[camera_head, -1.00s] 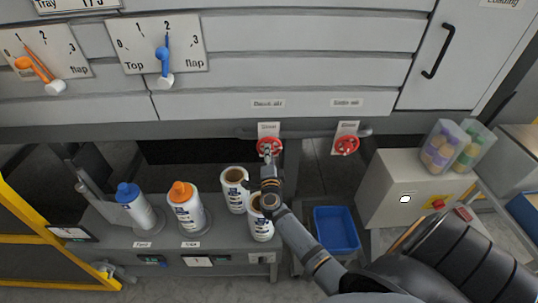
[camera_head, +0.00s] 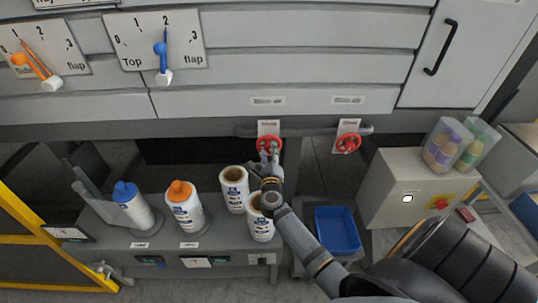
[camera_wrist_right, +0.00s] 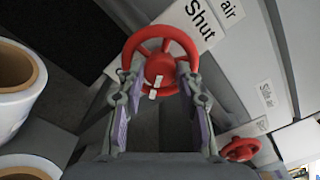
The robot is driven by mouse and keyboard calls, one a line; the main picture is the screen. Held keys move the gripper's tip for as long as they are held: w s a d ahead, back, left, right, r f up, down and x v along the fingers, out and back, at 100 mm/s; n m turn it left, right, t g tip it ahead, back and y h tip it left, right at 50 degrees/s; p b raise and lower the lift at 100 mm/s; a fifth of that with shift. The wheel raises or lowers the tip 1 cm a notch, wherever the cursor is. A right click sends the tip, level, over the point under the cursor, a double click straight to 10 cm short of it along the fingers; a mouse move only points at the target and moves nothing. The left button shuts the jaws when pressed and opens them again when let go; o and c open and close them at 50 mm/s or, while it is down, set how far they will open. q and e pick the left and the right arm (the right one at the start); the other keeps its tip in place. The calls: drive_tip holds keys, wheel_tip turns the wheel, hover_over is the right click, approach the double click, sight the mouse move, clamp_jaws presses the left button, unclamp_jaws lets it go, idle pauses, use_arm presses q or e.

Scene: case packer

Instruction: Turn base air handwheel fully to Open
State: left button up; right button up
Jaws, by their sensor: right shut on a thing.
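The base air handwheel (camera_head: 269,142) is the left of two red wheels under the machine's front, on a grey pipe. In the right wrist view the same red wheel (camera_wrist_right: 160,34) has a round hub with pale marks, and a sign (camera_wrist_right: 200,22) beside it reads "Shut". My right gripper (camera_head: 269,155) is at the wheel from below. In the wrist view its two fingers (camera_wrist_right: 158,82) lie on either side of the hub and are shut on the wheel, partly hiding its lower rim. My left gripper is not in view.
A second red handwheel (camera_head: 347,144) is to the right. Below stand white rolls (camera_head: 234,190), a blue-capped bottle (camera_head: 133,205) and an orange-capped bottle (camera_head: 184,207) on a grey bench. A blue bin (camera_head: 338,230) and a beige cabinet (camera_head: 395,190) are at the right.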

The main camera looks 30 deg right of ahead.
drive_tip(key=m+b, duration=0.2)
drive_tip(key=m, duration=0.4)
drive_tip(key=shift+f+m+b, duration=0.1)
drive_tip(key=shift+m+b, duration=0.25)
drive_tip(key=shift+m, duration=0.05)
idle(0.4)
drive_tip(key=o, duration=1.2)
drive_tip(key=shift+c, duration=0.2)
drive_tip(key=v, duration=1.2)
drive_tip(key=shift+s, duration=0.1)
